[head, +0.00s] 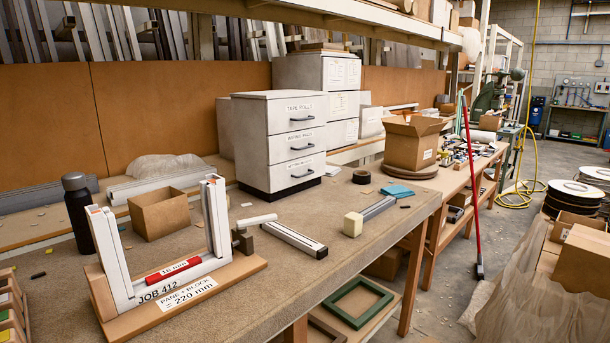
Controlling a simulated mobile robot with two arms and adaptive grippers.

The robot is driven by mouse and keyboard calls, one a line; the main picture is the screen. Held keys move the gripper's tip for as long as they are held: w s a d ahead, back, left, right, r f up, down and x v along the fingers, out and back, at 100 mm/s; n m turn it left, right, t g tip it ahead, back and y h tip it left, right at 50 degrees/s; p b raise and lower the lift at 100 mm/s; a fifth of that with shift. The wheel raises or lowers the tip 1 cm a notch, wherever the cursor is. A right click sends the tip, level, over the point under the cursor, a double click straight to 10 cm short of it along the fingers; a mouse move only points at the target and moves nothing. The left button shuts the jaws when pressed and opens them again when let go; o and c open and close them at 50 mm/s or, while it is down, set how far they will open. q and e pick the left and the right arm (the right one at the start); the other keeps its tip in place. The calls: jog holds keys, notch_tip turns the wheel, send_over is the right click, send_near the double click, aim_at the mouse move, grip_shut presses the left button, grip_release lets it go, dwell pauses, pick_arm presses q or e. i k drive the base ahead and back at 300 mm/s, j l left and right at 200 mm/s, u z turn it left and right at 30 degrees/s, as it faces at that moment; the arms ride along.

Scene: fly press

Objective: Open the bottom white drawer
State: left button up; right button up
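A white three-drawer unit (278,140) with a black base stands on the workbench, right of the picture's middle-left. Its drawers carry labels; the top one reads "TAPE ROLLS". The drawer front faces right and toward me. Neither of my grippers is in view.
Bench surface directly before the drawers is mostly clear.

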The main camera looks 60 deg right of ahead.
aim_at(283, 175)
jog(key=z, duration=1.9)
jog(key=i+l+u, duration=0.15)
jog(key=i+l, duration=0.15)
jog(key=i+l+u, duration=0.35)
jog(key=i+l, duration=0.25)
jog(key=l, duration=0.25)
jog(key=i+l+u, duration=0.15)
jog(key=l, duration=0.3)
jog(key=i, duration=0.1)
